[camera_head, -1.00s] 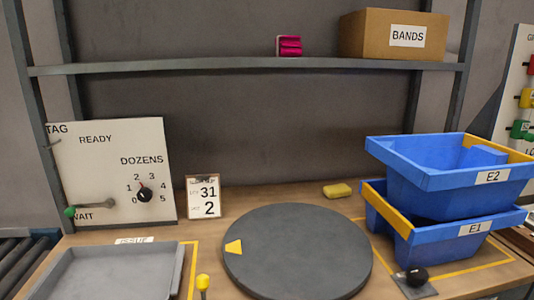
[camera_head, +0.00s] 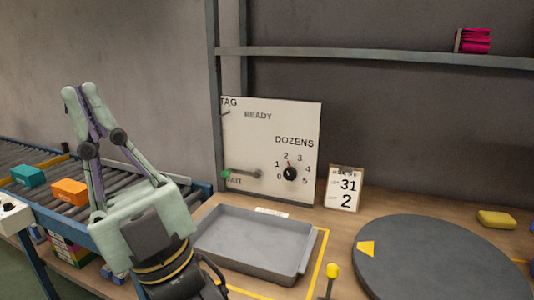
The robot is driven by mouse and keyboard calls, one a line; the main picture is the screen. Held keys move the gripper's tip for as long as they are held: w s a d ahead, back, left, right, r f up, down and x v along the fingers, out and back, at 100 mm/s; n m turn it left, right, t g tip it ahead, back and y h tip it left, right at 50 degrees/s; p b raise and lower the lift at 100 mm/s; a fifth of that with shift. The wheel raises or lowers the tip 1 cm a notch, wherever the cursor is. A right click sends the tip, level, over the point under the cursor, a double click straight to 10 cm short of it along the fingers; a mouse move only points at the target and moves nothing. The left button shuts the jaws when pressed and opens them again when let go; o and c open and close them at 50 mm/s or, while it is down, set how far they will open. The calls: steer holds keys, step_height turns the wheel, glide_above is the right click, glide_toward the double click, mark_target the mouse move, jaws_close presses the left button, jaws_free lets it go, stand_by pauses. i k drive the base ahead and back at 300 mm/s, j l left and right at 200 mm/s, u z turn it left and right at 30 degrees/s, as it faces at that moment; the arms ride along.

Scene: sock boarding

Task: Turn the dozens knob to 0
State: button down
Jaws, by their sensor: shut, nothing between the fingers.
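The dozens knob (camera_head: 290,174) is a small black dial on the white panel (camera_head: 245,145), below the word DOZENS. The numbers 0 to 5 ring it, with 0 at its lower left and 5 at its lower right. A red mark at its upper edge appears to point up and slightly left, near 2. My gripper (camera_head: 82,95) is at the left of the view, fingers up and shut with nothing held. It is well left of the panel, apart from the knob.
A green-tipped lever (camera_head: 240,175) sits left of the knob, near WAIT. A grey tray (camera_head: 250,262) lies before the panel. A card (camera_head: 345,188) reading 31 and 2 stands to its right. A yellow-topped post (camera_head: 332,271) and dark turntable (camera_head: 440,260) are further right. Roller conveyor (camera_head: 110,190) runs left.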

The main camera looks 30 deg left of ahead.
mark_target(289, 174)
steer(key=k+j+u, duration=0.15)
steer(key=j+u, duration=0.15)
steer(key=k+j+u, duration=0.15)
steer(key=j+u, duration=0.2)
steer(key=k+j+u, duration=0.1)
steer(key=j+u, duration=0.2)
